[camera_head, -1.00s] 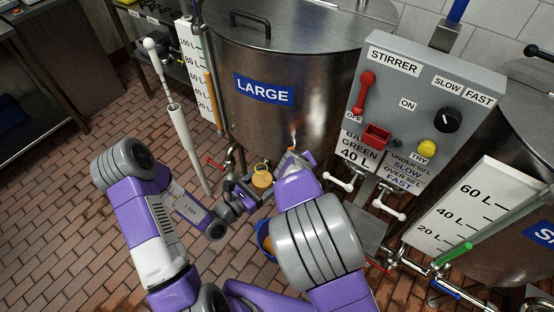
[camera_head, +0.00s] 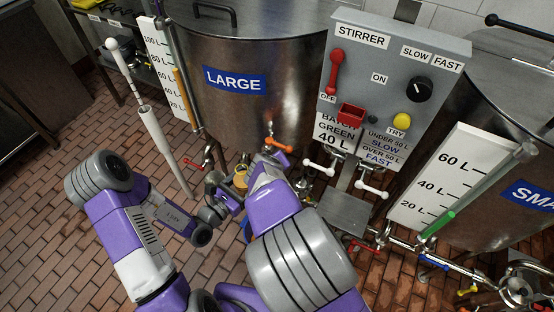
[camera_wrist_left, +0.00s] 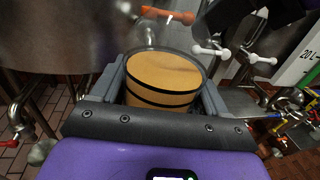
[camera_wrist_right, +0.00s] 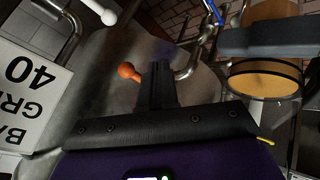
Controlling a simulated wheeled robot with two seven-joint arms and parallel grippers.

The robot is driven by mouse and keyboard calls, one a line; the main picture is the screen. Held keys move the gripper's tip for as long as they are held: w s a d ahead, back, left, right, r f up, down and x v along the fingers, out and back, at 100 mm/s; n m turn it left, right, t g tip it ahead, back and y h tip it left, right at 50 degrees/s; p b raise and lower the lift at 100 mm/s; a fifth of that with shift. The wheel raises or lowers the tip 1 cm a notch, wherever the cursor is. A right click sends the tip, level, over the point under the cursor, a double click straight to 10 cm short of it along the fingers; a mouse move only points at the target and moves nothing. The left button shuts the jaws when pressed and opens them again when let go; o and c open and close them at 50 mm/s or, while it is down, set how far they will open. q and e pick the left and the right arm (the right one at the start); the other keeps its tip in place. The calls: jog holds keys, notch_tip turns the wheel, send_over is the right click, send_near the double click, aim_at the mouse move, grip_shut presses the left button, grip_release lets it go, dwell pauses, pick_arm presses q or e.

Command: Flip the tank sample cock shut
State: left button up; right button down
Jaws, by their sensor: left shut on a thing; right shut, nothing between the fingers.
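The tank sample cock has an orange lever (camera_head: 279,145) on the front of the steel tank labelled LARGE (camera_head: 265,115). The lever lies about level in the head view; it also shows in the left wrist view (camera_wrist_left: 168,16) and its orange knob in the right wrist view (camera_wrist_right: 129,72). My right gripper (camera_wrist_right: 160,72) is shut and empty, close beside the knob; whether they touch I cannot tell. My left gripper (camera_wrist_left: 163,95) is shut on a cup (camera_wrist_left: 165,82) of amber liquid, held upright below the cock. The cup also shows in the head view (camera_head: 241,178).
A grey stirrer panel (camera_head: 395,85) with a red lever stands to the right. White-handled valves (camera_head: 318,167) stick out below it. A red-handled valve (camera_head: 193,164) is at the tank's lower left. A white dipstick tube (camera_head: 165,150) leans left. Tiled floor is open at the left.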

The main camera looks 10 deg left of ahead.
jog(key=d+p+v, duration=0.1)
jog(key=v, duration=0.7)
jog(key=shift+w+d+r+p, duration=0.25)
jog(key=shift+d+p, duration=0.1)
jog(key=shift+d, duration=0.05)
jog(key=s+d+f+m+g+p, duration=0.1)
jog(key=d+f+m+g, duration=0.1)
jog(key=d+f, duration=0.5)
jog(key=s+d+f+m+g, duration=0.1)
jog(key=s+d+f+g, duration=0.2)
jog(key=f, duration=0.7)
jog(key=s+d+f+m+g+y+p, duration=0.1)
jog(key=s+d+f+m+y, duration=0.1)
jog(key=s+d+f+m, duration=0.1)
jog(key=s+d+f+m+g+y, duration=0.1)
jog(key=s+d+f+m+y, duration=0.1)
jog(key=s+d+f+m, duration=0.2)
jog(key=s+f+m, duration=0.1)
jog(key=s+f, duration=0.2)
jog(key=s, duration=0.2)
jog(key=shift+f+p, duration=0.25)
jog(key=shift+p, duration=0.15)
